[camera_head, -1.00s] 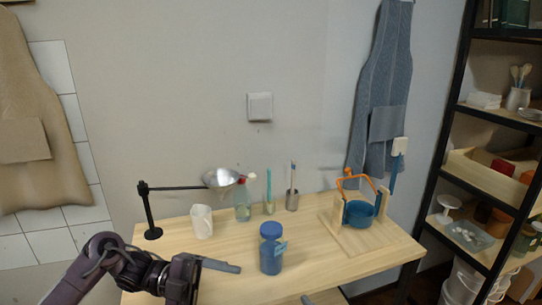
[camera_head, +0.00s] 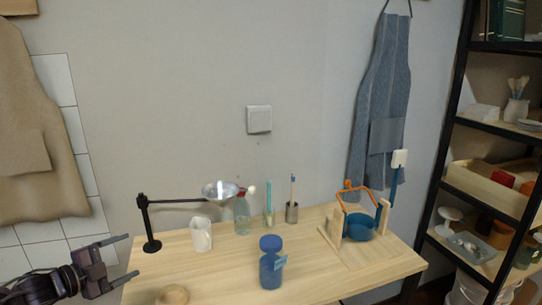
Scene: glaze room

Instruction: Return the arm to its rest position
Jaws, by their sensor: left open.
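My left gripper (camera_head: 131,257) is at the lower left, beside the table's left end. Its two fingers are spread apart and point right, with nothing between them. The wooden table (camera_head: 225,275) lies to its right. The black lamp-like stand (camera_head: 149,225) stands on the table close to the right of the fingertips, apart from them. My right gripper is not in view.
On the table stand a white mug (camera_head: 201,234), a clear red-capped bottle (camera_head: 242,217), a blue jar (camera_head: 270,265), a metal cup (camera_head: 292,213) and a wooden frame (camera_head: 337,222) with a blue bowl (camera_head: 357,228). A round wooden piece (camera_head: 172,296) lies at the front. A black shelf (camera_head: 447,150) stands right.

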